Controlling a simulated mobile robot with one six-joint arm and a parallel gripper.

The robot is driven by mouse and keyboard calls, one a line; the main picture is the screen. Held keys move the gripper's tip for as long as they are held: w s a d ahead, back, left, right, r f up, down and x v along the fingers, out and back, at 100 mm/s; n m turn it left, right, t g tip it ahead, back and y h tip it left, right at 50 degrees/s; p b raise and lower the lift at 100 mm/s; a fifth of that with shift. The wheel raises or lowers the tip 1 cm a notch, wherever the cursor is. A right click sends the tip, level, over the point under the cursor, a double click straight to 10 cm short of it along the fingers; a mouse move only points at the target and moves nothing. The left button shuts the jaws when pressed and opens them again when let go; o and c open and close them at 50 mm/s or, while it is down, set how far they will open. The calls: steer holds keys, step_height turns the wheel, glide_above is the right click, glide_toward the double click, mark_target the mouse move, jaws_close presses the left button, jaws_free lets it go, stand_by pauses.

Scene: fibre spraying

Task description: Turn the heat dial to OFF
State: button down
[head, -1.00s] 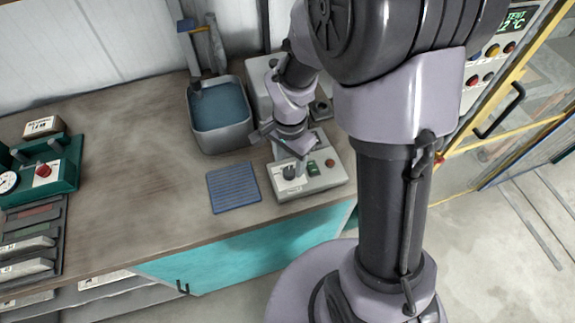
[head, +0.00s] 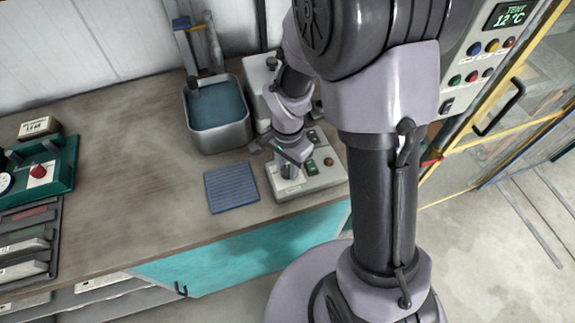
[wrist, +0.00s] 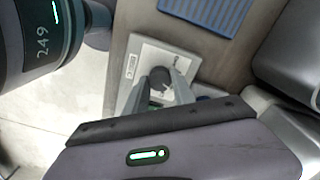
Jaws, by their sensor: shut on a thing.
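The heat dial is a dark round knob on a light grey control box (head: 318,182) at the front edge of the bench. In the wrist view the dial (wrist: 160,77) shows a pale mark and sits between the fingers of my gripper (wrist: 164,86). My gripper is shut on the dial from above. In the head view my gripper (head: 289,163) covers most of the dial. A green switch (head: 311,166) and a red button (head: 328,161) sit to the right of it. The dial's exact setting cannot be read.
A blue ribbed mat (head: 232,187) lies left of the box. A grey basin of blue liquid (head: 219,120) stands behind the mat. A panel with a temperature display reading 12 °C (head: 510,15) stands at the right. The bench's left middle is clear.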

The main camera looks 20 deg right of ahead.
steer(key=n, duration=0.7)
steer(key=shift+n+p, duration=0.3)
steer(key=shift+p, duration=0.1)
steer(key=n, duration=0.4)
steer(key=shift+p, duration=0.4)
steer(key=shift+n+p, duration=0.3)
steer(key=shift+n, duration=1.8)
steer(key=shift+w, duration=0.1)
steer(key=c, duration=1.1)
jaws_free()
steer(key=shift+o, duration=0.2)
